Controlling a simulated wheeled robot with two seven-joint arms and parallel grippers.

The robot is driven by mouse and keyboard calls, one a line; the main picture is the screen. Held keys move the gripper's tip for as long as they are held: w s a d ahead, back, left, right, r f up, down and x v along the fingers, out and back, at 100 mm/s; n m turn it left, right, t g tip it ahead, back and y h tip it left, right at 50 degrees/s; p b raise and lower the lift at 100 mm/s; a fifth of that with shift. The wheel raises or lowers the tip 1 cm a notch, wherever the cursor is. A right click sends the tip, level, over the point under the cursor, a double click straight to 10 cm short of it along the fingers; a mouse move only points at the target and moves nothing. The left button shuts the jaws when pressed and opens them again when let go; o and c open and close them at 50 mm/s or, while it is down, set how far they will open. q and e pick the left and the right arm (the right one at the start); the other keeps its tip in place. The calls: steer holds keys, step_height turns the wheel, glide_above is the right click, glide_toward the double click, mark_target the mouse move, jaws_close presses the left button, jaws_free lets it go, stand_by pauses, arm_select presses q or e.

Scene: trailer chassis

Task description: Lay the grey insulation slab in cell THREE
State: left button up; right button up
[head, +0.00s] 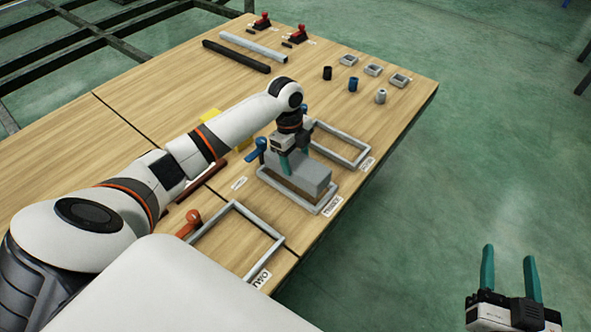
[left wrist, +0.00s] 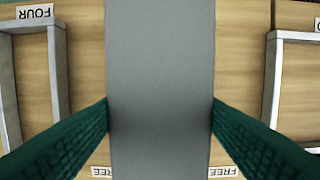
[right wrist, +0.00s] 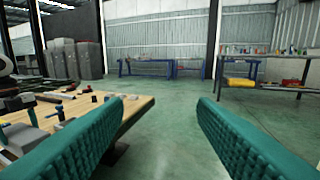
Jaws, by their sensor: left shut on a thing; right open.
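The grey insulation slab (head: 312,174) is in my left gripper (head: 288,162), whose teal fingers are shut on its sides. It sits over the light grey frame of cell THREE (head: 330,207); a brown band shows beneath it, and I cannot tell whether the slab touches the table. My right gripper (head: 509,258) is open and empty, off the table's right side.
Cell FOUR's frame (head: 345,148) lies beyond the slab and cell TWO's frame (head: 238,232) nearer; both look empty. A blue clamp-like piece (head: 257,150) stands close to my left gripper. Small cylinders and square blocks stand farther back. The table's right edge (head: 375,165) is close by.

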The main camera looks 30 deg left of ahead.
mark_target(294, 159)
arm_select(q)
step_height(294, 159, down, 4)
steer(key=shift+r+b, duration=0.2)
steer(key=shift+b, duration=0.55)
steer(key=shift+f, duration=0.15)
arm_select(e)
steer(key=r+t, duration=0.1)
steer(key=r, duration=0.1)
steer(key=r+t+y, duration=0.1)
steer(key=r, duration=0.1)
steer(key=r+t, duration=0.2)
steer(key=shift+s+a+y, duration=0.35)
steer(key=shift+s+y, duration=0.05)
arm_select(q)
steer(key=shift+f, duration=0.15)
arm_select(e)
steer(key=shift+f, duration=0.15)
arm_select(q)
steer(key=o, duration=1)
